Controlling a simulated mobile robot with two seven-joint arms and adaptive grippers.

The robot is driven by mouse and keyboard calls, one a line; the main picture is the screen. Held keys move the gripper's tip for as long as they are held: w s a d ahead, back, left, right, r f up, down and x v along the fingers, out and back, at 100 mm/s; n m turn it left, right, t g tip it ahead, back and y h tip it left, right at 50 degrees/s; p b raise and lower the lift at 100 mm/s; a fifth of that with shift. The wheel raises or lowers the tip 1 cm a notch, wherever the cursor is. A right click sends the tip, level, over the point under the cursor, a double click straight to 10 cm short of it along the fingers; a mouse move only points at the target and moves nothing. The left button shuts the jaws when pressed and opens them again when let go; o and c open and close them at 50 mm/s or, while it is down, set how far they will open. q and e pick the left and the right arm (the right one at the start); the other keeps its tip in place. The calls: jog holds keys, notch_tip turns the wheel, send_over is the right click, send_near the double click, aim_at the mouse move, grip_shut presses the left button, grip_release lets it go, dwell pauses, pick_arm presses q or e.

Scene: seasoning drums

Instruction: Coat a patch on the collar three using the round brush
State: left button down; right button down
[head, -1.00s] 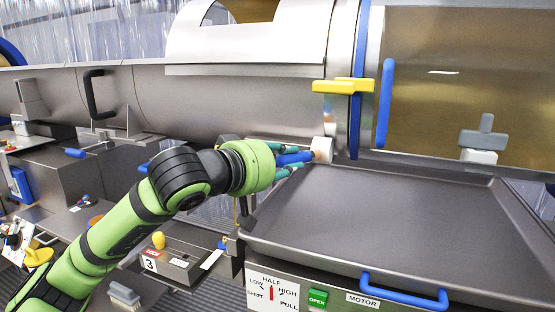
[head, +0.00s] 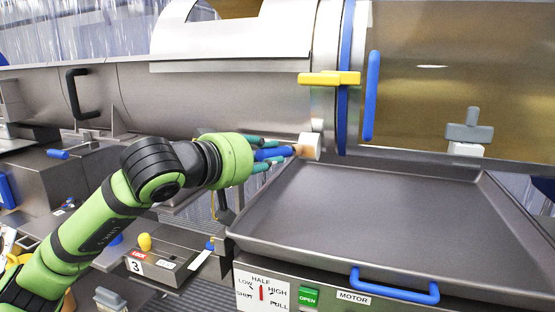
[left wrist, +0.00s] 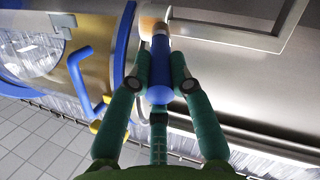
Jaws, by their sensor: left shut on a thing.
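My left gripper (head: 268,154) comes in from the left below the drum, its teal fingers shut on the blue handle of the round brush (head: 274,154). The brush points right, its tan end up against or just in front of a white block (head: 310,146) under the drum. I cannot tell whether they touch. The silver collar (head: 323,110) rings the drum above, beside a blue band. In the left wrist view the blue brush handle (left wrist: 158,75) lies between the fingers, with a tan and white end beyond it. My right gripper is not in view.
A yellow clamp (head: 329,78) and a blue vertical handle (head: 371,95) sit near the collar. A wide grey tray (head: 380,210) lies below, empty. A control box labelled 3 (head: 160,267) stands at lower left. A blue tray handle (head: 394,287) projects at the front.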

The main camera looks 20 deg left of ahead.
pick_arm(q)
jog(key=shift+a, duration=0.15)
jog(key=shift+s, duration=0.35)
jog(key=s+b, duration=0.1)
jog(key=s, duration=0.2)
jog(key=s+b, duration=0.1)
jog(key=s, duration=0.1)
jog(key=shift+s+a+b, duration=0.2)
jog(key=shift+a+b, duration=0.05)
jog(key=shift+b, duration=0.05)
